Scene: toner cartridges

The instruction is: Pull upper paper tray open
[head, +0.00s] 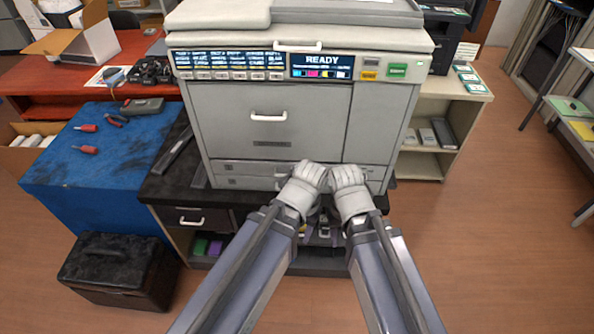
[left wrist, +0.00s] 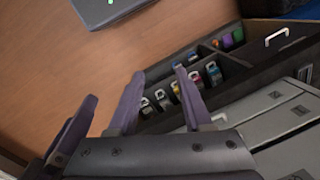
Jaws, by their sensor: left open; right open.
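The grey-white copier (head: 275,110) has two low drawers at its base. The upper paper tray (head: 240,167) is flush with the body, and its right part is hidden behind my arms. The lower tray (head: 240,183) is also shut. My right gripper (head: 325,231) is open, small and partly hidden low between my arms, below the trays. My left gripper is mostly hidden in the head view; in the left wrist view (left wrist: 135,105) its purple fingers are spread and empty, apart from the copier. Grey tray fronts (left wrist: 262,125) show at lower right there.
A dark cabinet (head: 165,190) carries the copier; its open shelf holds several toner cartridges (left wrist: 195,78). A blue-topped table (head: 85,165) and black box (head: 110,265) stand left. A beige shelf (head: 445,130) stands right. Floor (head: 500,240) at right is clear.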

